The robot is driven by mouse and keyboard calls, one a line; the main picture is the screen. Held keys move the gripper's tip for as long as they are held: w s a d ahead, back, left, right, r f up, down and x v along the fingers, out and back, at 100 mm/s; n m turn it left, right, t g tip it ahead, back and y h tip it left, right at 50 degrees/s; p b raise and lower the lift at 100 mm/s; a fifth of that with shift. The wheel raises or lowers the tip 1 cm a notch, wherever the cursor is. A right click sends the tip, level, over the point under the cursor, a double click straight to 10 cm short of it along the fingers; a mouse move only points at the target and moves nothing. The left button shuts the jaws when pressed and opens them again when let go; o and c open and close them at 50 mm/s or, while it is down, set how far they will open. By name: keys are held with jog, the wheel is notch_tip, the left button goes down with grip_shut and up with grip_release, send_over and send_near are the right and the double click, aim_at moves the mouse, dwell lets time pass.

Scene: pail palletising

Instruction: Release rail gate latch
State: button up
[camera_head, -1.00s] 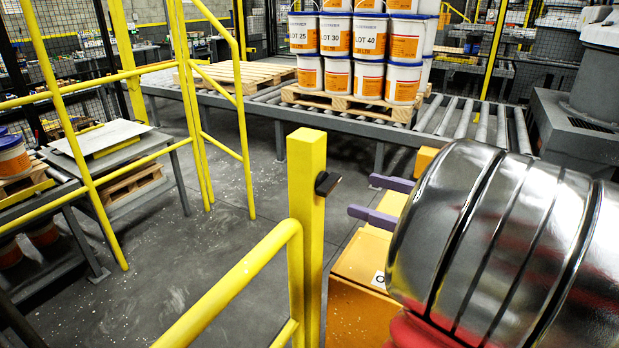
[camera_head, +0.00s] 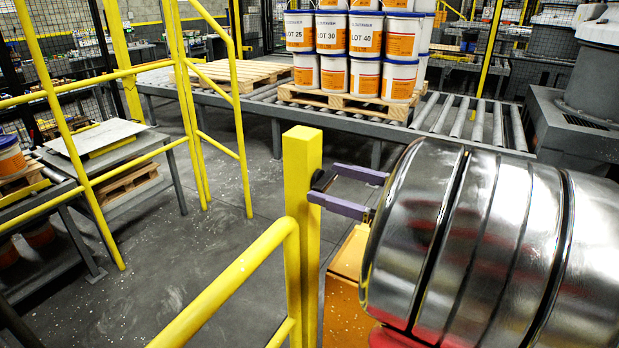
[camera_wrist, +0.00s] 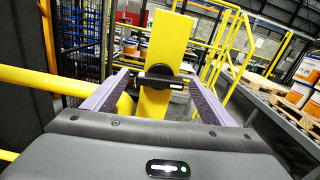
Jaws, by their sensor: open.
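The rail gate latch is a small black piece (camera_head: 323,180) on the right face of the yellow gate post (camera_head: 298,235). In the wrist view, the latch (camera_wrist: 160,77) shows as a dark bar with a round black part behind it, against the yellow post (camera_wrist: 157,45). My gripper (camera_head: 322,183) has two purple fingers pointing left at the post, with their tips at the latch. In the wrist view, my gripper (camera_wrist: 158,80) is open, with one finger on each side of the latch. I cannot tell whether either finger touches it.
A yellow handrail (camera_head: 235,280) joins the post at the front left. Behind, a roller conveyor (camera_head: 465,115) carries a pallet (camera_head: 350,103) of stacked white and orange pails (camera_head: 330,73). A low table (camera_head: 105,150) stands at left. The floor between (camera_head: 200,260) is mostly clear.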

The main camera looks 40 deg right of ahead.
aim_at(320, 180)
jog(key=shift+x, duration=3)
jog(key=shift+c, duration=0.2)
jog(key=c, duration=1)
jog(key=shift+d+m, duration=0.1)
jog(key=shift+m, duration=0.4)
jog(key=o, duration=1)
jog(key=shift+o, duration=0.2)
jog(key=shift+s, duration=0.1)
